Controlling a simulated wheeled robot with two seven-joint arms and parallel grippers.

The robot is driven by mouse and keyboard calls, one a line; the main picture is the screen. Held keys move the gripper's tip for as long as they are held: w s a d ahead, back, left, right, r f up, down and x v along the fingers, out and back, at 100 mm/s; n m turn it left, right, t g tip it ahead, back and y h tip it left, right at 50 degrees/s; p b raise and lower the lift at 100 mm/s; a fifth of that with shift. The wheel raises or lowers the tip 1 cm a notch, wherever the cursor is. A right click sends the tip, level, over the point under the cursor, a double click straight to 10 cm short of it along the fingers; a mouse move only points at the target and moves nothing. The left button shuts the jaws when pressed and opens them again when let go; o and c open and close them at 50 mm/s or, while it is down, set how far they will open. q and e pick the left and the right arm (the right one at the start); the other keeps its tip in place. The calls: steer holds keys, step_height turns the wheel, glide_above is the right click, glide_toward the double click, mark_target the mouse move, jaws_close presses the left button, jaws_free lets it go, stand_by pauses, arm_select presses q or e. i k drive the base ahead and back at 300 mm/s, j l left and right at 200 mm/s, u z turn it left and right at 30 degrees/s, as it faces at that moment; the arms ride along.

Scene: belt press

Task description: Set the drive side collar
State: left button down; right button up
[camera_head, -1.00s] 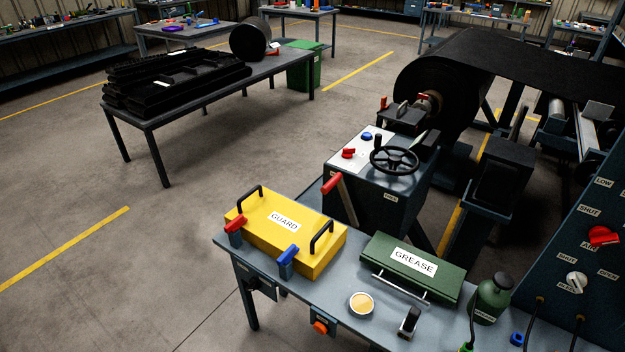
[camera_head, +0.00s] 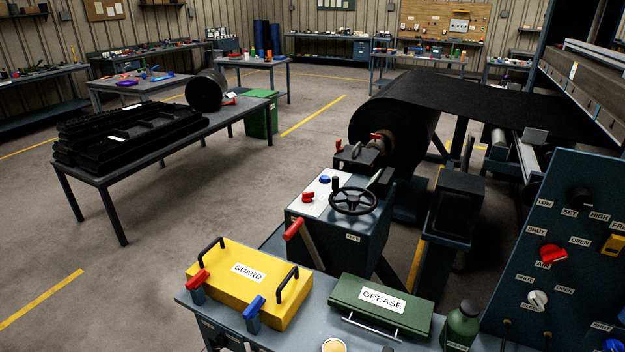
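The large black belt roll (camera_head: 385,122) sits on a stand beyond the bench. In front stands a dark cabinet (camera_head: 350,239) with a black handwheel (camera_head: 353,200), a red knob (camera_head: 308,197), a blue knob (camera_head: 325,180) and a red-tipped lever (camera_head: 293,229). Neither of my grippers is in view.
The near bench (camera_head: 300,334) carries a yellow GUARD box (camera_head: 240,290), a green GREASE case (camera_head: 350,296) and a green bottle (camera_head: 462,325). A control panel (camera_head: 520,230) stands at right. A table (camera_head: 185,137) with black parts is at left. Open floor lies between.

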mark_target(379, 143)
steer(key=i+j+u, duration=0.3)
steer(key=j+u, duration=0.15)
steer(key=i+j+u, duration=0.4)
steer(key=j, duration=0.15)
steer(key=i+j+u, duration=0.3)
steer(key=u, duration=0.15)
steer(key=i+j+u, duration=0.1)
steer(key=i+u, duration=0.35)
steer(key=i+z, duration=0.2)
steer(key=i, duration=0.2)
steer(key=i+j+z, duration=0.15)
steer(key=i, duration=0.3)
steer(key=i+j+z, duration=0.2)
steer(key=i, duration=0.2)
steer(key=i+j+z, duration=0.2)
steer(key=i, duration=0.2)
steer(key=i+l+z, duration=0.3)
steer(key=z, duration=0.15)
steer(key=i+l+z, duration=0.1)
steer(key=i+z, duration=0.85)
steer(key=i+j+z, duration=0.15)
steer(key=i+z, duration=0.2)
steer(key=z, duration=0.15)
